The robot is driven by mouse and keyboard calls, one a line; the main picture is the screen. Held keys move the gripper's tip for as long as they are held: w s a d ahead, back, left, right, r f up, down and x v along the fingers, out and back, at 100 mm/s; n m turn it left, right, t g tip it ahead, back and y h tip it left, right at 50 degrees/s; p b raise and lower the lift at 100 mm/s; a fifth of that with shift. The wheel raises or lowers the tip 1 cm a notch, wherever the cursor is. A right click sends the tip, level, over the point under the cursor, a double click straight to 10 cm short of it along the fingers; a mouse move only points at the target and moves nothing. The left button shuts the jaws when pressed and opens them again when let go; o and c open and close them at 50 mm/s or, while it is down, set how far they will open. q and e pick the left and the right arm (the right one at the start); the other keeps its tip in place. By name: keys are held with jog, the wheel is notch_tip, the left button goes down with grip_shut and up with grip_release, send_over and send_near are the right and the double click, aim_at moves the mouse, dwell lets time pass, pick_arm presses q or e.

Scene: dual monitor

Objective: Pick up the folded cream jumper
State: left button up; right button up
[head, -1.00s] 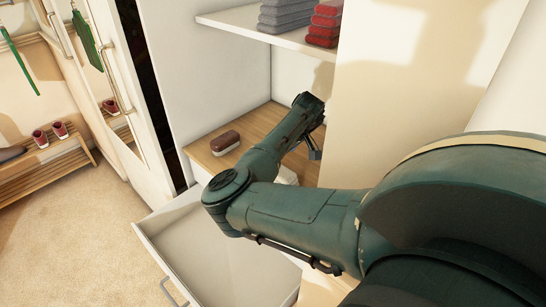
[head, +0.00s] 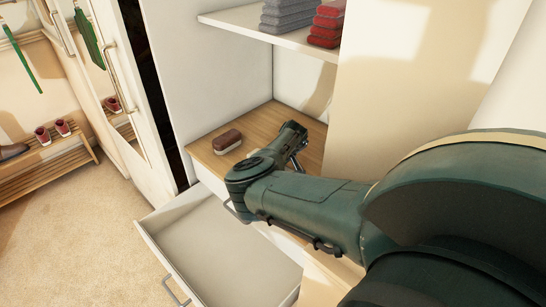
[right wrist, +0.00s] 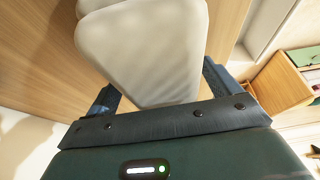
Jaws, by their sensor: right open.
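The folded cream jumper (right wrist: 148,50) fills the upper middle of the right wrist view, with a second cream layer or piece behind its top edge. My right gripper (right wrist: 160,82) is open, with one finger on each side of the jumper's near end. I cannot tell whether the fingers touch it. In the head view my right gripper (head: 298,160) is over the wooden counter, partly hidden by its own arm, and the jumper is hidden there. My left gripper is not in view.
A brown brush (head: 227,141) lies on the wooden counter (head: 258,122) left of my arm. An open drawer (head: 215,250) juts out below. A white shelf (head: 250,28) above holds grey folded clothes (head: 288,17) and red folded clothes (head: 327,22). A tall cream panel (head: 390,80) stands right.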

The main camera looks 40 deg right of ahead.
jog(key=shift+c, duration=0.3)
jog(key=c, duration=1.1)
jog(key=shift+c, duration=0.5)
jog(key=shift+r, duration=0.15)
